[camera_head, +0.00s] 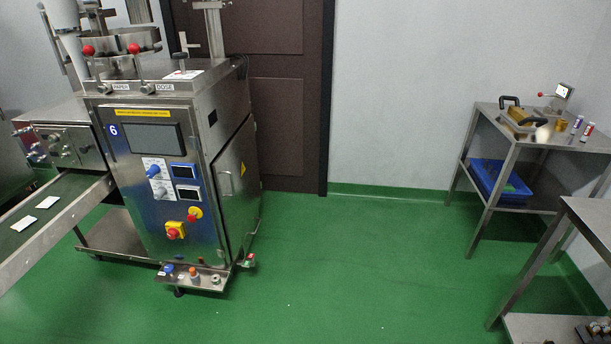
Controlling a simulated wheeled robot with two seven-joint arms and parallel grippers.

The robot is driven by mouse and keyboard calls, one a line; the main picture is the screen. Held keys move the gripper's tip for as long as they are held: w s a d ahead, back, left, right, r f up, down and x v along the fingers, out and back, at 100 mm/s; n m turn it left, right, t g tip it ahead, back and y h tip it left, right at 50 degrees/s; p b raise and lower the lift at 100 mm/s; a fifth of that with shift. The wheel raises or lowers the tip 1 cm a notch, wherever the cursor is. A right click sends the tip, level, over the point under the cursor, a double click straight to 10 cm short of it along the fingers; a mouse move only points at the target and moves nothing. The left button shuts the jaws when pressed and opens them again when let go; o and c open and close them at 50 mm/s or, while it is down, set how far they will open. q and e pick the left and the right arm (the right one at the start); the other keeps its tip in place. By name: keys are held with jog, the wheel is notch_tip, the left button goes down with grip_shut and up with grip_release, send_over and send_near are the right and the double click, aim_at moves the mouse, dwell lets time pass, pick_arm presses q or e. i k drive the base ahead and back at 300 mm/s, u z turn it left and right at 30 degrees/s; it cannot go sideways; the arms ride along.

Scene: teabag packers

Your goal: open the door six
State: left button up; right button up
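The steel packing machine (125,180) with a blue label "6" (114,130) stands at the left. A metal door panel (236,185) on its right side appears closed, seen at a steep angle. The panel carries a small yellow warning triangle (243,169). A small handle or latch (226,182) seems to sit near the panel's front edge, too small to make out well. Neither of my grippers is in view.
Green floor (340,270) is clear right of the machine. A dark brown room door (290,110) is behind it. A conveyor (50,225) runs out at left. A steel table (545,135) with a blue crate (497,188) and another table (590,222) stand at right.

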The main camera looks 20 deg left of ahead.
aim_at(235, 170)
jog(key=z, duration=0.15)
jog(key=i, duration=1.45)
jog(key=u, duration=2.3)
